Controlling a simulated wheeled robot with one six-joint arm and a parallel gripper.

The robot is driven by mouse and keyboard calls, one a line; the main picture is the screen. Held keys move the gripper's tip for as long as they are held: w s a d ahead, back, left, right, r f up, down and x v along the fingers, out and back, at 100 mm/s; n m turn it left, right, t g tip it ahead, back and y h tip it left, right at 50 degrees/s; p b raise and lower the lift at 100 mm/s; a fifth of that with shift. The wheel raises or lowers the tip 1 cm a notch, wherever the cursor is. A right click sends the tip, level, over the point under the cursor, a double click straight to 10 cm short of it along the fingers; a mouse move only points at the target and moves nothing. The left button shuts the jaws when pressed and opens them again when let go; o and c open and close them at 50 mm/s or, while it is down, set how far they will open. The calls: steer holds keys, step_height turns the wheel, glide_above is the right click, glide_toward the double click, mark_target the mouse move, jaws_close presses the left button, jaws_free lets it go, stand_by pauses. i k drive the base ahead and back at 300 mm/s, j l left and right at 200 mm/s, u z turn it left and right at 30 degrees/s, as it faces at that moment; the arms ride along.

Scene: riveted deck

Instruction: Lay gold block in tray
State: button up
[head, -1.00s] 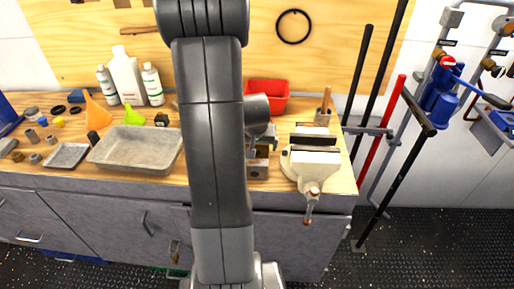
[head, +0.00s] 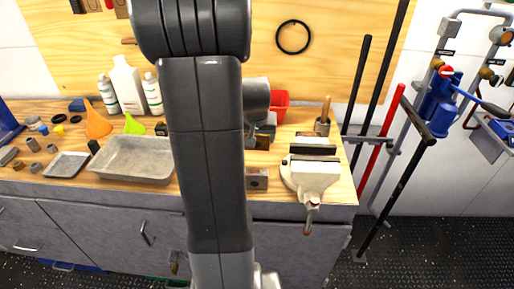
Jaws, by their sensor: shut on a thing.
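My gripper (head: 257,142) hangs over the wooden bench, largely hidden behind my own arm. It is shut on a small brownish-gold block (head: 263,143), of which only a part shows. The block is held up, with a gap between it and a grey metal block with a round hole (head: 257,179) at the bench's front. A large grey metal tray (head: 128,177) lies left of my arm; its inside looks empty. A smaller shallow grey tray (head: 66,175) lies further left.
A cream vise (head: 313,175) stands to the right, with a wooden-handled tool in a holder (head: 322,126) behind it. A red bin (head: 280,104) is behind my gripper. White bottles (head: 128,86) and funnels (head: 97,121) stand behind the large tray. Several small parts crowd the far left.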

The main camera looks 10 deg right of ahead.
mark_target(127, 163)
steer(key=i+j, duration=0.1)
steer(key=j, duration=0.6)
steer(key=i+j, duration=0.1)
steer(key=j, duration=0.65)
steer(key=i+j, duration=0.1)
steer(key=j, duration=0.6)
